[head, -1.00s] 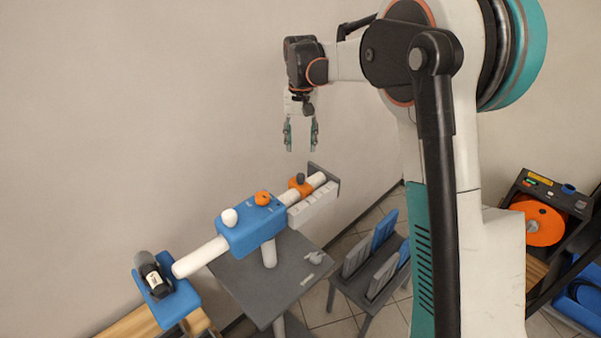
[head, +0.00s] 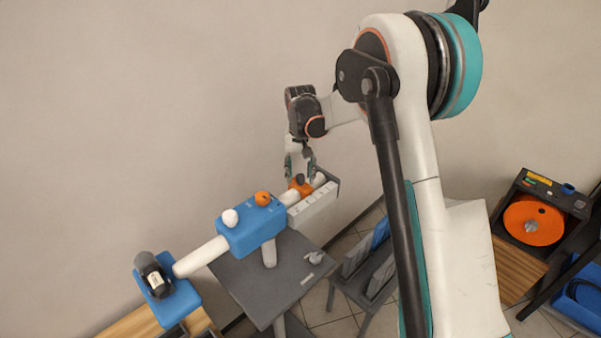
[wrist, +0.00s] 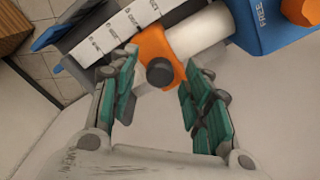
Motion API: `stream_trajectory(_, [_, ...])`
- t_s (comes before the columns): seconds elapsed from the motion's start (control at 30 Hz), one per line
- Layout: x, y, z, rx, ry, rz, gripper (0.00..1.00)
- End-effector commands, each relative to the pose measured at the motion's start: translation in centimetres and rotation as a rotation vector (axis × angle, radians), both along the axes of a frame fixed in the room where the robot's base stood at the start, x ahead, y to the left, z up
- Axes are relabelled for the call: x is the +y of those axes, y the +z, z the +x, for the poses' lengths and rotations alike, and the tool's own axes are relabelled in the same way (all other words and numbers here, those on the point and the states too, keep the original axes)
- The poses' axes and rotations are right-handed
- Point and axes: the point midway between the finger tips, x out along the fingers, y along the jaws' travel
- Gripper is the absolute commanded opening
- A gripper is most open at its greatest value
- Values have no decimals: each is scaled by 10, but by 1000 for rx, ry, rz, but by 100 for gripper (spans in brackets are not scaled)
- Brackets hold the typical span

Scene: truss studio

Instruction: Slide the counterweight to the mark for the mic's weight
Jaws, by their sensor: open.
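The orange counterweight (head: 302,187) with a dark round knob (wrist: 160,72) sits around the white beam (head: 202,256), near the beam's far right end. The mic (head: 154,277), dark with a white label, lies in the blue cradle (head: 180,302) at the left end. A white strip with marks (wrist: 120,28) runs beside the beam by the counterweight; its text is too small to read. My gripper (wrist: 160,88) is open, with its teal fingers to either side of the knob. I cannot tell whether they touch the counterweight.
A blue pivot block (head: 250,228) holds the beam's middle, with a white knob (head: 230,217) and an orange knob (head: 263,198) on top. A grey table (head: 240,285) stands below. A rack (head: 365,268) and a cable-reel case (head: 545,205) are to the right.

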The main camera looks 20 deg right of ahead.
Motion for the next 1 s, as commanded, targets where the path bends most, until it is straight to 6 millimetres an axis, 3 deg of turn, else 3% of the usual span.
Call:
stream_trajectory(0.07, [0, 0, 0, 0, 0, 0, 45])
stream_trajectory(0.27, [0, 0, 0, 0, 0, 0, 0])
stream_trajectory(0.47, [-2, 0, 1, 0, -1, 0, 0])
stream_trajectory(0.8, [-49, -2, 27, -1, -3, 0, 0])
stream_trajectory(1.0, [-53, 1, 29, -1, 0, 0, 0])
